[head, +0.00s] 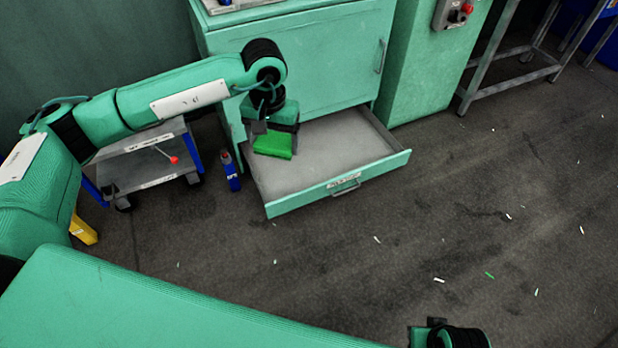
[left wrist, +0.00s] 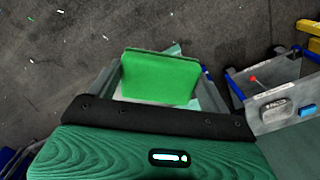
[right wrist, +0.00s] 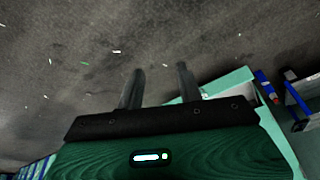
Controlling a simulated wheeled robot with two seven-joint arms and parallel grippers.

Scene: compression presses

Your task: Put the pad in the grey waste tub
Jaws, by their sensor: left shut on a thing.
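The green pad (head: 273,145) is held by my left gripper (head: 272,130) over the open drawer (head: 318,196) of the green cabinet. In the left wrist view the pad (left wrist: 160,78) fills the space at the fingers and hides most of what lies behind it. The gripper is shut on the pad. My right gripper (right wrist: 159,80) shows in the right wrist view with its two fingers apart and only floor between them; it is empty. I cannot make out a grey waste tub in any view.
A low grey cart (head: 150,165) with a red-tipped item stands left of the drawer. A blue bottle (head: 230,172) stands on the floor between them. A metal stand (head: 500,60) is at the back right. The dark floor at right is open, with small scraps.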

